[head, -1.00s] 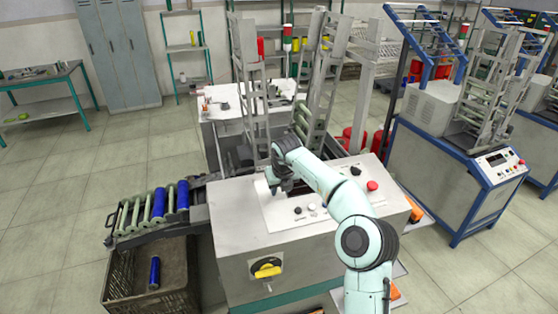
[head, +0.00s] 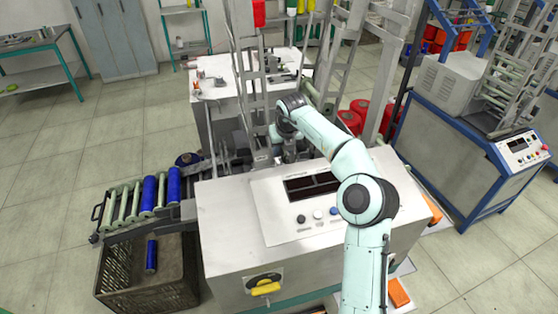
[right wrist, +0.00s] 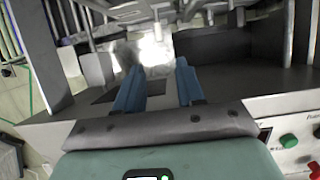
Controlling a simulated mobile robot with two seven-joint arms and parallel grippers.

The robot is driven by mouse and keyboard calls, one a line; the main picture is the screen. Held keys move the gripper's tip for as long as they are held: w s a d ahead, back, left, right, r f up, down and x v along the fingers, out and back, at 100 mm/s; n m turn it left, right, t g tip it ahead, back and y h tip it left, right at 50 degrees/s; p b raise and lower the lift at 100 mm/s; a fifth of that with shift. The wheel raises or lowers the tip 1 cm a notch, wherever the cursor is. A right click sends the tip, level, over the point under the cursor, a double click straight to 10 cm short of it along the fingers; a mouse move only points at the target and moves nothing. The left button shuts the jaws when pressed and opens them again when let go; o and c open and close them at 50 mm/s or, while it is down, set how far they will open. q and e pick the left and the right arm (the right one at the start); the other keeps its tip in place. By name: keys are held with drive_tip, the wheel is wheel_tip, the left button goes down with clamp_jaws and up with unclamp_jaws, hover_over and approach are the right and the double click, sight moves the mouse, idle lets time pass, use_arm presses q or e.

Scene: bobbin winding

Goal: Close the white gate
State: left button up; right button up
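My right gripper (head: 283,140) is behind the control panel of the near winding machine (head: 230,225), by the lower part of its tall grey frame. Its fingertips are mostly hidden in the head view. In the right wrist view the two blue fingers of the right gripper (right wrist: 158,70) are apart with nothing between them, and they point into the machine. A bright, washed-out patch (right wrist: 153,52) lies just beyond the fingertips. I cannot pick out the white gate for certain in either view. My left gripper is not in view.
The control panel has dark displays (head: 312,187) and knobs. A roller rack with blue bobbins (head: 149,195) stands at the left above a dark crate (head: 120,273). Grey machine walls flank the gripper in the right wrist view. A blue-framed machine (head: 455,160) stands at the right.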

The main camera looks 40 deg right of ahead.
sight(279, 164)
drive_tip(key=x, duration=1.2)
drive_tip(key=shift+a+f, duration=0.1)
drive_tip(key=shift+f, duration=0.05)
clamp_jaws()
